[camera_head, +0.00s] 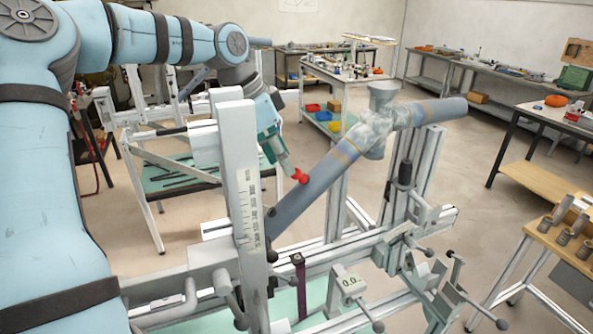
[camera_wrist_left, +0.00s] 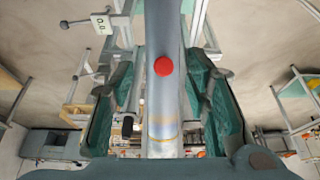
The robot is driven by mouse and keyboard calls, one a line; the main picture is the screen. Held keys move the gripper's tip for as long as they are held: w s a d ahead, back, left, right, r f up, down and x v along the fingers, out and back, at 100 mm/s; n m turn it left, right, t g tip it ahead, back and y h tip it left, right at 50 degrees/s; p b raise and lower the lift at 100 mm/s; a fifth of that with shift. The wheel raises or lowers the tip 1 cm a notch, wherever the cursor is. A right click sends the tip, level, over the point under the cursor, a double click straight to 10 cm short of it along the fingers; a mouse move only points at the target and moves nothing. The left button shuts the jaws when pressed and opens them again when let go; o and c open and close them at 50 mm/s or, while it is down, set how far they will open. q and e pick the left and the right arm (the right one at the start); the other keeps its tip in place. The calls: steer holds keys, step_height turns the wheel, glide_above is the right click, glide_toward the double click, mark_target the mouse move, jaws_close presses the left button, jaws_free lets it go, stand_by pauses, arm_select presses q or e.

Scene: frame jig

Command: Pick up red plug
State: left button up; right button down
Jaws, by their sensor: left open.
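The red plug (camera_head: 300,176) sits on the upper side of a grey-blue tube (camera_head: 322,178) that slants up to the right in the frame jig. In the left wrist view the plug (camera_wrist_left: 163,66) shows as a round red cap on the tube (camera_wrist_left: 165,110). My left gripper (camera_head: 284,162) is just up and left of the plug, partly hidden behind the jig's upright. In the wrist view its teal fingers (camera_wrist_left: 160,78) are open, one on each side of the tube, with nothing held. My right gripper is not in view.
The jig's pale upright (camera_head: 240,185) with a scale stands close to my left gripper. A branched tube joint (camera_head: 375,125) is at the tube's upper end. A wooden-topped table (camera_head: 560,245) with metal parts stands at right.

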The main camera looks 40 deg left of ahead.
mark_target(296, 169)
arm_select(q)
steer(key=w+f, duration=0.1)
steer(key=w+f+p, duration=0.1)
steer(key=f, duration=0.1)
steer(key=w+d+f, duration=0.1)
steer(key=f, duration=0.1)
steer(key=shift+w+d+p, duration=0.1)
steer(key=shift+w+p, duration=0.25)
steer(key=shift+p, duration=0.05)
steer(key=shift+s, duration=0.35)
steer(key=shift+c, duration=1.1)
steer(key=c, duration=0.7)
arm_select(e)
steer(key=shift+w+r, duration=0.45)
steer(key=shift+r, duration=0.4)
